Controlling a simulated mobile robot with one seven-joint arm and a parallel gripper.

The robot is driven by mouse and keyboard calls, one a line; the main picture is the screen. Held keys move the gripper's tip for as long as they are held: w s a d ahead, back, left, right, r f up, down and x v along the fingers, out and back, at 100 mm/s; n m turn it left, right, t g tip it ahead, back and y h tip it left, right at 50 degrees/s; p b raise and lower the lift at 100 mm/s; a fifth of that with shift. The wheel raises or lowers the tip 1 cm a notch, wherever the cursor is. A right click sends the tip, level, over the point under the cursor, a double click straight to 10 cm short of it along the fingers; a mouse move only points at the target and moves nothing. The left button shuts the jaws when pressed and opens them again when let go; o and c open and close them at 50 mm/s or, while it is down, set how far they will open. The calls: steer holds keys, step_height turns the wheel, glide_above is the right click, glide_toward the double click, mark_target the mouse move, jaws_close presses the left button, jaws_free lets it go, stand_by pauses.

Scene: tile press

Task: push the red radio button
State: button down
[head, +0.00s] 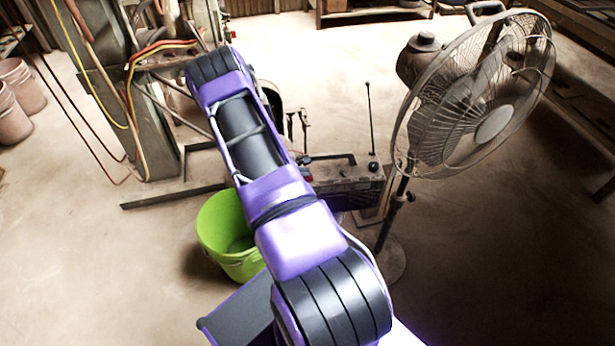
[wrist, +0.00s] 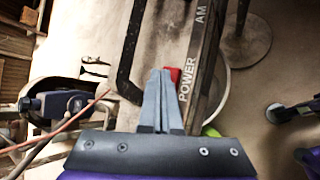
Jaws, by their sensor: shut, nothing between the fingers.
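The radio (head: 350,188) is a dark box with an upright antenna, behind my arm in the head view. In the wrist view its face (wrist: 203,65) runs steeply upward, with the words POWER and AM on it. The red button (wrist: 174,75) shows beside the word POWER, partly covered by my fingers. A bit of red (head: 308,176) also shows at the radio's left end in the head view. My gripper (wrist: 161,71) is shut and empty, its fingertips right by the button. I cannot tell whether they touch it. In the head view my arm hides the gripper.
A green bucket (head: 226,236) stands left of my arm. A standing fan (head: 478,110) is close on the right of the radio. A machine with hoses (head: 125,90) stands at the back left.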

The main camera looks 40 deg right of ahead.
steer(key=shift+f, duration=0.1)
stand_by(0.5)
steer(key=shift+f+b, duration=0.4)
steer(key=shift+b, duration=0.35)
steer(key=shift+r, duration=0.55)
steer(key=shift+r+p, duration=1.55)
steer(key=shift+r, duration=1.4)
